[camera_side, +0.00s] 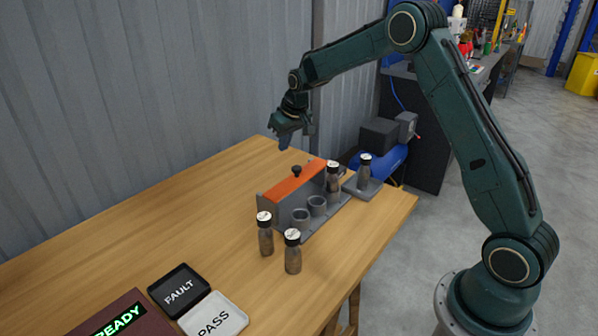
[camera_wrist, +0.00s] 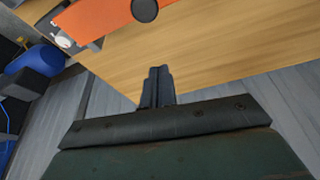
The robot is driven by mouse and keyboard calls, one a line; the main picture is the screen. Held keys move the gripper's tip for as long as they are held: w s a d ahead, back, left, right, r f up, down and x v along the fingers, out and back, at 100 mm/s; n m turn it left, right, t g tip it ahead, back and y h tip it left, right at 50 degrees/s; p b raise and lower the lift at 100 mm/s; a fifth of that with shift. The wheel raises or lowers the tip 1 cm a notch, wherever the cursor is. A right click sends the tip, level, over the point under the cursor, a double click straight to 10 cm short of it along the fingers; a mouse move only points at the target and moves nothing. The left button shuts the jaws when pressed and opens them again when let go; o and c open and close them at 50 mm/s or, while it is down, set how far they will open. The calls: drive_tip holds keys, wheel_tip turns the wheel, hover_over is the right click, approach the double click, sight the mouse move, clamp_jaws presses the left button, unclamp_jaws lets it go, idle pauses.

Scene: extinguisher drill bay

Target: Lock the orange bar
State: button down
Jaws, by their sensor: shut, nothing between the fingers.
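The orange bar (camera_side: 287,187) lies along the top of a grey rack (camera_side: 270,211). A black knob (camera_side: 296,171) stands on it. In the wrist view the orange bar (camera_wrist: 92,20) is at the upper left, cut off by the frame, with the round black knob (camera_wrist: 145,9) at the top edge. I cannot tell whether the bar is locked. My gripper (camera_side: 284,146) points down, shut and empty, above and behind the bar, apart from it. Its fingertips also show closed together in the wrist view (camera_wrist: 158,70).
One dark bottle (camera_side: 333,180) stands at the rack and another (camera_side: 364,170) on a grey plate. Two bottles (camera_side: 265,235) (camera_side: 292,252) stand in front of the open cups (camera_side: 300,215). A black FAULT tray (camera_side: 179,290), white PASS tray (camera_side: 226,322) and READY sign (camera_side: 118,318) are at front left.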

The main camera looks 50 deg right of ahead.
sight(298, 167)
drive_tip(key=shift+s+a+f, duration=0.15)
drive_tip(key=shift+s+f, duration=0.55)
drive_tip(key=shift+f, duration=0.25)
drive_tip(key=shift+s+a+f, duration=0.1)
drive_tip(key=shift+s+f, duration=0.6)
drive_tip(key=shift+f, duration=0.2)
drive_tip(key=shift+s, duration=0.1)
drive_tip(key=shift+s, duration=1.5)
drive_tip(key=shift+w, duration=0.1)
